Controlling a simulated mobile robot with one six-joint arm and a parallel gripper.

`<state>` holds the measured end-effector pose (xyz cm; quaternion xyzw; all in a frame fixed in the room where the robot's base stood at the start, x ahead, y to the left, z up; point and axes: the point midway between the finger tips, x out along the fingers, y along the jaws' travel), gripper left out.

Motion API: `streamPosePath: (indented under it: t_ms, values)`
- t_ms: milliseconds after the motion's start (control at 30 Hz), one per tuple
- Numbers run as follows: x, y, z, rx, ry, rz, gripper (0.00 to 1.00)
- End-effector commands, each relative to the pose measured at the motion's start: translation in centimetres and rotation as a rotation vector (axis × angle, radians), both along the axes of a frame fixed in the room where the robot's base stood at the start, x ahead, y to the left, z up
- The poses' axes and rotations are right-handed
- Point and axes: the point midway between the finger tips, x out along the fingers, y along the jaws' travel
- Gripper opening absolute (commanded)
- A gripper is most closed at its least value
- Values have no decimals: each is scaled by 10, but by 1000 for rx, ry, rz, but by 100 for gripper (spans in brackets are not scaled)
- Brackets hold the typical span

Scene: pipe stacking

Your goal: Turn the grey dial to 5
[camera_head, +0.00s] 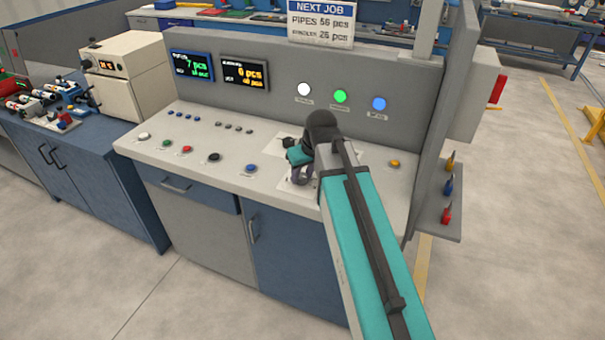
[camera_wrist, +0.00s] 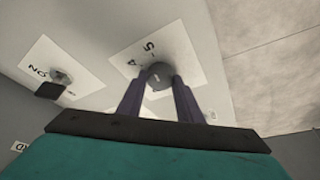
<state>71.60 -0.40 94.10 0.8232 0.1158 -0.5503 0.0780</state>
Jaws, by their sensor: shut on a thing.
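The grey dial (camera_wrist: 158,76) shows in the wrist view as a round knob on a white label plate (camera_wrist: 176,46). The numbers 4 and 5 are printed beside its far side; other marks are hidden. My gripper (camera_wrist: 158,84) has its two dark fingers on either side of the knob and is shut on it. A small light mark shows on the knob, but I cannot tell which number it points to. In the head view my gripper (camera_head: 302,172) is down at the console top, and my arm hides most of the dial.
A dark switch (camera_wrist: 50,90) on a plate marked ON lies left of the dial in the wrist view. The console (camera_head: 225,150) carries several buttons, including a blue one (camera_head: 251,168) and an orange one (camera_head: 395,163). Its upright panel (camera_head: 290,75) with two displays stands behind.

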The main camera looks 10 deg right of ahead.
Motion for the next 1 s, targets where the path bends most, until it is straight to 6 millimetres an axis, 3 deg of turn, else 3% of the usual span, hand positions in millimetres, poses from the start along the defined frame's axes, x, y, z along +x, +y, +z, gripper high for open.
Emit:
streamPosePath:
  t_ms: [133,167,267,667,1000]
  values:
    - [0,0,0,1,-1,-2,10]
    - [0,0,0,1,-1,-2,37]
    - [0,0,0,1,-1,-2,51]
    - [-1,0,2,1,-1,0,51]
    - [-8,-2,21,1,-2,1,51]
